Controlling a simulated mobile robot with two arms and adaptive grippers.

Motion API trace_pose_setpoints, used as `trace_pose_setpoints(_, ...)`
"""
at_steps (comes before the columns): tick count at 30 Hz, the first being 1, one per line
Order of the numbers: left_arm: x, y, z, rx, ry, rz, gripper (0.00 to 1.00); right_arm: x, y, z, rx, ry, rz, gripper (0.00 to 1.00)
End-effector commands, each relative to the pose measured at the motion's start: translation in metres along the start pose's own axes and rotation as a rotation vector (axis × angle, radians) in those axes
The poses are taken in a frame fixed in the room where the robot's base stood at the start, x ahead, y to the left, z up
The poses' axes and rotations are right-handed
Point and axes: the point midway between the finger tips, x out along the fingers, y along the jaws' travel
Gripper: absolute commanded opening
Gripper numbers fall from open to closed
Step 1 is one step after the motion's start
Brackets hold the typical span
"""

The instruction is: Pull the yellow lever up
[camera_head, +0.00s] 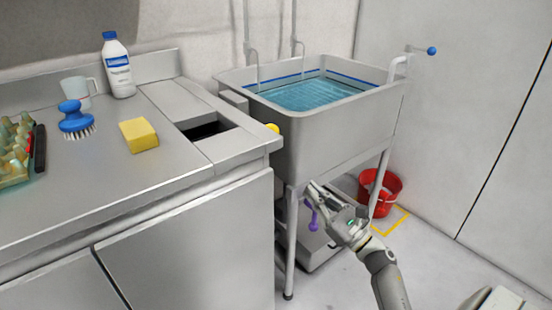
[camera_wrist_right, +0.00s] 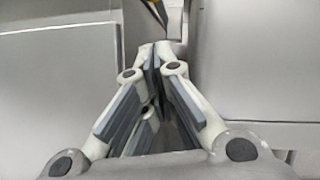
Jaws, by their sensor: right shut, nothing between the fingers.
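A yellow round knob (camera_head: 272,128), which looks like the end of the yellow lever, shows at the left front corner of the sink basin, beside the counter's end. The rest of the lever is hidden. My right gripper (camera_head: 313,188) is in front of the sink, low by its front edge and below the knob, apart from it. Its fingers are shut and empty. In the right wrist view the fingertips (camera_wrist_right: 158,48) meet, and a small dark and yellow piece (camera_wrist_right: 156,8) shows beyond them at the top edge. My left gripper is not in view.
The sink (camera_head: 340,125) holds blue water and stands on legs. A purple handle (camera_head: 312,216) hangs just below my right gripper. A blue-tipped lever (camera_head: 431,50) is at the sink's back right. A red bucket (camera_head: 382,190) stands on the floor. The counter (camera_head: 100,200) ends left of the knob.

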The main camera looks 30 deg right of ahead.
Motion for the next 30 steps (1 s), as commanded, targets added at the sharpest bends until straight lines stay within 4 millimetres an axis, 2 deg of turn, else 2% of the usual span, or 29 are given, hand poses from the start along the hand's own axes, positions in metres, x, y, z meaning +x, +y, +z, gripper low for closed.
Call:
trace_pose_setpoints(6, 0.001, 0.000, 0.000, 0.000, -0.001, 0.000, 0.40, 0.002, 0.000, 0.000, 0.003, 0.000, -0.001, 0.00)
trace_pose_setpoints(10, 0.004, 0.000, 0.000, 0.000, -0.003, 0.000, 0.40, 0.013, -0.001, 0.001, 0.004, -0.002, -0.002, 0.00)
trace_pose_setpoints(14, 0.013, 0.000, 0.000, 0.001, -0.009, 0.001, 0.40, 0.035, -0.001, 0.002, 0.005, -0.003, -0.001, 0.00)
trace_pose_setpoints(23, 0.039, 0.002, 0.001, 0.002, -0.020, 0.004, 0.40, 0.102, -0.001, 0.002, 0.005, -0.003, -0.002, 0.00)
trace_pose_setpoints(30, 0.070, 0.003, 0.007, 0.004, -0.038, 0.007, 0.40, 0.119, -0.001, 0.019, 0.004, 0.001, -0.001, 0.00)
